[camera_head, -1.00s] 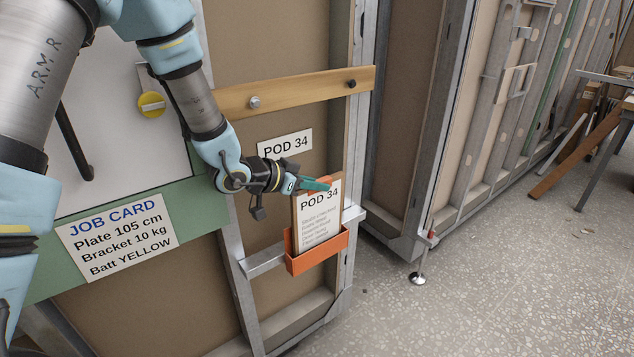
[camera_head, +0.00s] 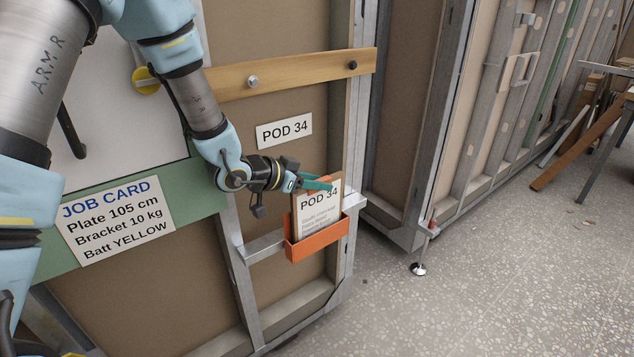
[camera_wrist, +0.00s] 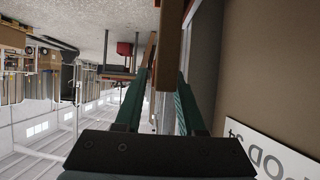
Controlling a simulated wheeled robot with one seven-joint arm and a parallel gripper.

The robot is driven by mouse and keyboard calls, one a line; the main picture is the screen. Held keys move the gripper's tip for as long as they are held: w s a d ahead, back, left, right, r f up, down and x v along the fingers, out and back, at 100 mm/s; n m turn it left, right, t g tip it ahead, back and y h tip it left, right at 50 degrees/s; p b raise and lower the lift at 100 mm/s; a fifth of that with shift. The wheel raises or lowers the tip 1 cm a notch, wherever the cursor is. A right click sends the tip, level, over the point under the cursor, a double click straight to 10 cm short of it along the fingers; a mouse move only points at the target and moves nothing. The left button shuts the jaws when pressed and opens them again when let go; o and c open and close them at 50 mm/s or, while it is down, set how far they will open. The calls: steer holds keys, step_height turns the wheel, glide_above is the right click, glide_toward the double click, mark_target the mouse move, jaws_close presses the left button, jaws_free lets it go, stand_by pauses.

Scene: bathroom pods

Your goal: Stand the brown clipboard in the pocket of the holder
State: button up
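The brown clipboard (camera_head: 319,211) stands upright with a white POD 34 sheet facing the head camera. Its lower part is hidden inside the orange holder (camera_head: 318,244), behind the holder's front wall. My gripper (camera_head: 324,186) is at the clipboard's top edge, with its teal fingers shut on it. In the wrist view the clipboard shows edge-on as a brown strip (camera_wrist: 167,45) between the two fingers (camera_wrist: 164,95). Whether the clipboard touches the pocket's bottom is hidden.
The holder is on the metal frame of the pod wall. A POD 34 label (camera_head: 284,131) and a wooden rail (camera_head: 295,73) are above it. A job card (camera_head: 115,220) is at left. Open speckled floor (camera_head: 460,290) lies to the right, with a levelling foot (camera_head: 418,268).

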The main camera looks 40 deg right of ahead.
steer(key=shift+o, duration=0.4)
step_height(320, 180, up, 10)
steer(key=shift+p, duration=0.35)
